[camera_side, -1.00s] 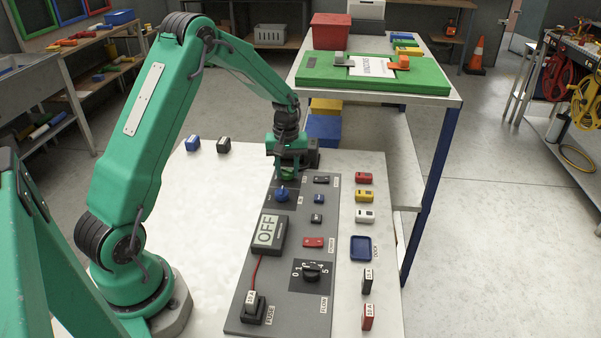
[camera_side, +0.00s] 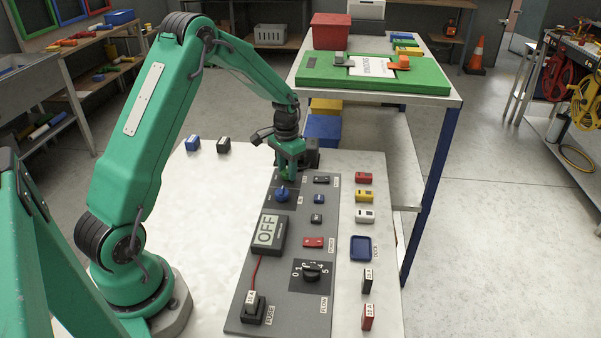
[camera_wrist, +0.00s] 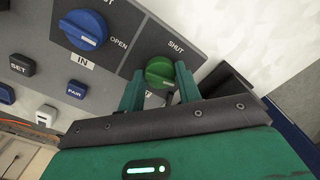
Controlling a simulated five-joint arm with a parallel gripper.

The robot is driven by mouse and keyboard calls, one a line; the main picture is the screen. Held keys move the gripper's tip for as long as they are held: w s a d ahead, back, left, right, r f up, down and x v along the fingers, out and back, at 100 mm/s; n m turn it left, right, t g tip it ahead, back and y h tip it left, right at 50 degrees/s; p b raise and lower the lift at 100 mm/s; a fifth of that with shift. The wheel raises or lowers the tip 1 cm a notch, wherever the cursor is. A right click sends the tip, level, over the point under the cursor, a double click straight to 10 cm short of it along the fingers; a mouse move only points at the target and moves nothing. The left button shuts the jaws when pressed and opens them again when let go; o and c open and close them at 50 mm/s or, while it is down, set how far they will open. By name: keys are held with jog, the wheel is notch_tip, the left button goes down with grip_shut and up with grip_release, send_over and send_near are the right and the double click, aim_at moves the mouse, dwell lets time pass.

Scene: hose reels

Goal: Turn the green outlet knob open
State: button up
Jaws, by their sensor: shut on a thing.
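The green outlet knob (camera_wrist: 160,71) shows in the wrist view, on the grey panel near the word SHUT (camera_wrist: 176,45). My gripper (camera_wrist: 159,78) has one finger on each side of it and is shut on it. A label below the knob is mostly hidden by the fingers. In the side view my gripper (camera_side: 288,172) points down at the far end of the panel and largely covers the knob. The blue knob (camera_wrist: 83,29) marked IN sits beside it, with the word OPEN next to it.
The grey panel (camera_side: 258,325) also bears a display reading OFF (camera_side: 266,231), a black dial (camera_side: 312,271), a fuse plug (camera_side: 254,307) and several small buttons. A blue tray (camera_side: 361,248) and several small blocks lie right of it. The white tabletop left of it is mostly clear.

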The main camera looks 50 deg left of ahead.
aim_at(287, 170)
jog(key=shift+m, duration=1.4)
jog(key=shift+r, duration=0.1)
jog(key=o, duration=1)
jog(key=shift+r, duration=3.85)
jog(key=shift+r, duration=0.15)
